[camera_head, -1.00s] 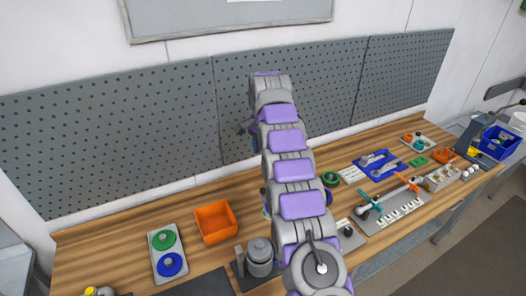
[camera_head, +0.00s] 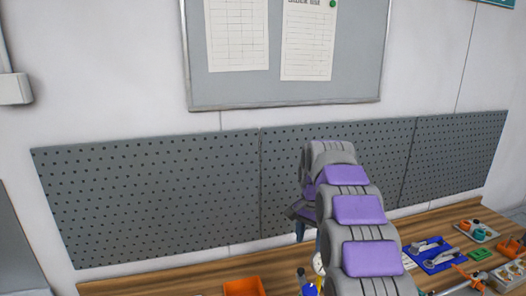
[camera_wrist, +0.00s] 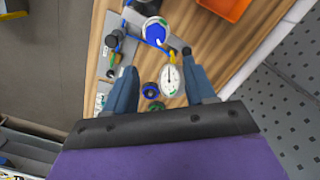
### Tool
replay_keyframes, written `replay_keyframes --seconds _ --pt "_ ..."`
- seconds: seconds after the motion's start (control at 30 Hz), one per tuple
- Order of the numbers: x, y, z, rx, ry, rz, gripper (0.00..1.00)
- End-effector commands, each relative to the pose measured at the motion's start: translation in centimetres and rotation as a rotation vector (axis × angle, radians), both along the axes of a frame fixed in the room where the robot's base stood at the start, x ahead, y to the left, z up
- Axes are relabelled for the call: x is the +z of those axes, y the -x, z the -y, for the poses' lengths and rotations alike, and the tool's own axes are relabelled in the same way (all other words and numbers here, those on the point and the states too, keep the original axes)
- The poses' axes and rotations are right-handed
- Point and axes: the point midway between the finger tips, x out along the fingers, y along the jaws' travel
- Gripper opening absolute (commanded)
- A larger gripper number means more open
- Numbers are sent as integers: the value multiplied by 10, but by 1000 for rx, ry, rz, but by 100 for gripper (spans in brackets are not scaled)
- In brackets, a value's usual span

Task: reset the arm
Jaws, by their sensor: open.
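My arm (camera_head: 358,210), grey with purple pads, reaches up in front of the pegboard in the head view. My gripper (camera_wrist: 158,60) is open in the wrist view, its two blue-grey fingers spread apart with nothing held between them. It points down over the wooden bench. Below and between the fingers lie a white dial gauge (camera_wrist: 171,80), a part with a blue face (camera_wrist: 157,31), a blue ring (camera_wrist: 150,90) and a green ring (camera_wrist: 157,106). In the head view the gripper is mostly hidden beside the arm.
An orange bin (camera_head: 244,287) stands on the bench (camera_head: 190,278); it also shows in the wrist view (camera_wrist: 229,8). A blue tray (camera_head: 437,254) with tools and other parts fill the right side. The pegboard (camera_head: 150,195) and whiteboard (camera_head: 230,88) are behind.

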Motion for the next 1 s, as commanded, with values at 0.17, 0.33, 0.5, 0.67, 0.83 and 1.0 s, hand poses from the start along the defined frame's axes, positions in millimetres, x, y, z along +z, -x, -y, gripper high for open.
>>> replay_keyframes --seconds 0.17,0.33,0.5,0.67,0.83,1.0 --pt "0 48 -1 92 -6 -14 55" --pt "-5 97 -1 180 -11 -30 55" --pt "-15 149 -1 268 -16 -42 55" --pt "-31 201 0 349 -23 -56 55" --pt "-52 260 1 433 -29 -69 55" --pt "-80 319 2 515 -36 -82 55"
